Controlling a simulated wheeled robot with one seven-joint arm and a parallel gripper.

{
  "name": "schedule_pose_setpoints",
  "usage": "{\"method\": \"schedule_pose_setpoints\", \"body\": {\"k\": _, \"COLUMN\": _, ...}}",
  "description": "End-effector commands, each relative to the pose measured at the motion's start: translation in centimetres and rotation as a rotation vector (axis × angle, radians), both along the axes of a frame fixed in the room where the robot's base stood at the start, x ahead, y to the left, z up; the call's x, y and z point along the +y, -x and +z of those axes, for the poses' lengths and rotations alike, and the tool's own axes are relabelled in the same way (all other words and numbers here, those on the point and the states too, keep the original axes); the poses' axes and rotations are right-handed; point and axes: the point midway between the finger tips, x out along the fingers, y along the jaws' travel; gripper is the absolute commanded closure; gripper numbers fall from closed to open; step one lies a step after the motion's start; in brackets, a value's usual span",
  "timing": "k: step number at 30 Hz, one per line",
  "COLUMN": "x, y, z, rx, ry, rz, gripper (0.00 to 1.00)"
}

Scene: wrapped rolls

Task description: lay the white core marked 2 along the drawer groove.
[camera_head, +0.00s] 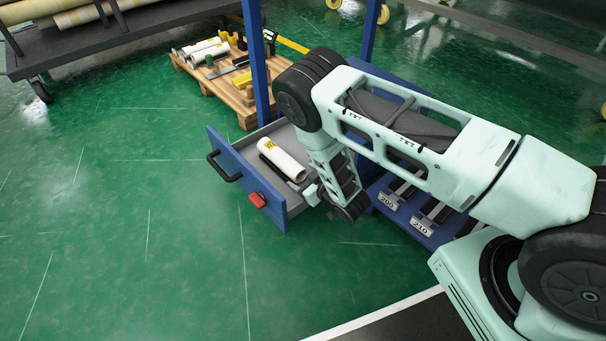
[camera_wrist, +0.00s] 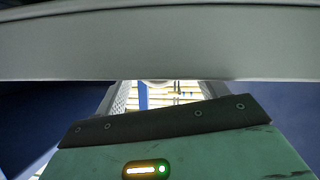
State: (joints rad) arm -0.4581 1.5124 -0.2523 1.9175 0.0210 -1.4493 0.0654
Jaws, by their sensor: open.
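The drawer (camera_head: 226,158) of a blue cabinet stands pulled out, with a black handle and a red latch on its blue front. A white core (camera_head: 283,160) with a yellow mark and a dark end lies inside it; the mark is too small to read. My gripper (camera_head: 309,191) is open at the drawer's right side, close to the core's near end and apparently empty. My arm hides part of the drawer's right side. In the wrist view a broad pale band crosses above my gripper (camera_wrist: 160,95); I cannot tell what it is.
A wooden pallet (camera_head: 240,107) with white rolls and yellow tools stands behind the drawer. Blue cabinet posts (camera_head: 258,65) rise beside my arm. A blue rack with labels 200 and 210 (camera_head: 419,227) lies under my arm. The green floor (camera_head: 120,220) at left is clear.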

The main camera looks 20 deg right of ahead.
Motion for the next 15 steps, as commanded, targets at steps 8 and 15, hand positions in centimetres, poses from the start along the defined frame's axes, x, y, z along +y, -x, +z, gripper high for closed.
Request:
{"method": "schedule_pose_setpoints", "body": {"k": 8, "x": -2.0, "y": 5.5, "z": 3.3, "rx": 0.003, "ry": -0.001, "rz": -0.004, "gripper": 0.28}}
{"method": "schedule_pose_setpoints", "body": {"k": 15, "x": -3.0, "y": 8.8, "z": 4.5, "rx": 0.0, "ry": -0.002, "rz": -0.004, "gripper": 0.28}}
